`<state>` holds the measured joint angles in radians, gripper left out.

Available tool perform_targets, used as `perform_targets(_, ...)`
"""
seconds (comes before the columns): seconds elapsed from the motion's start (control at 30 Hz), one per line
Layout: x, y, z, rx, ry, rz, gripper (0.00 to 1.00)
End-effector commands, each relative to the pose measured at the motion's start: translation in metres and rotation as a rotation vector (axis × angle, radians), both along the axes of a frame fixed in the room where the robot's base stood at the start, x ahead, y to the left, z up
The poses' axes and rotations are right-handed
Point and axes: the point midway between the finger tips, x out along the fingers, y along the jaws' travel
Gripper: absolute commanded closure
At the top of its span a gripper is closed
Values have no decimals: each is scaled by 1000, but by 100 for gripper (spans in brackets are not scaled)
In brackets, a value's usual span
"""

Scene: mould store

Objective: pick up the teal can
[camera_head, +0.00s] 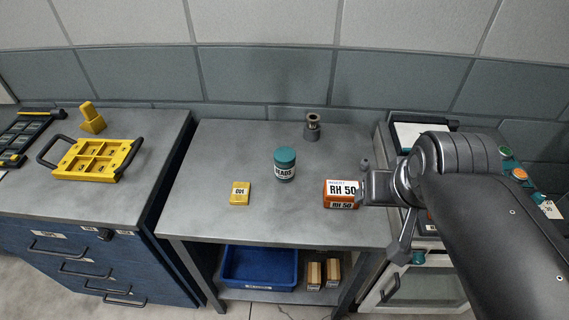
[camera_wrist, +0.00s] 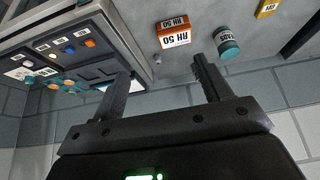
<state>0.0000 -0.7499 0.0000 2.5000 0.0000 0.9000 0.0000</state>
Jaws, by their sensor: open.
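The teal can (camera_head: 285,165) stands upright on the middle grey table, with a white label reading "BEADS". It also shows in the wrist view (camera_wrist: 227,43), upside down, beyond and right of the right finger. My gripper (camera_wrist: 162,78) is open, with nothing between its two dark fingers. In the head view my arm comes in from the right, and its end is over the table's right side, right of the can and apart from it. The orange box (camera_head: 341,194) marked "RH 50" lies between the can and my arm.
A small yellow box (camera_head: 240,193) is left of the can, and a dark grey metal piece (camera_head: 312,127) stands behind it. A control panel with buttons (camera_wrist: 62,55) is beside the table. A blue bin (camera_head: 259,268) sits on the lower shelf. The table's front left is clear.

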Motion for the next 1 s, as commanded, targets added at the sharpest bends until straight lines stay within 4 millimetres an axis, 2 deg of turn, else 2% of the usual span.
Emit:
perform_targets(0.1, 0, 0, 0, 0, 0, 0, 19)
perform_targets(0.33, 0, 0, 0, 0, 1, 0, 19)
perform_targets(0.47, 10, 4, 3, 3, 19, 5, 19)
perform_targets(0.57, 27, 10, 6, 7, 52, 10, 19)
perform_targets(0.77, 76, 32, 9, 14, 138, 25, 19)
perform_targets(1.0, 137, 68, -3, 15, 242, 41, 19)
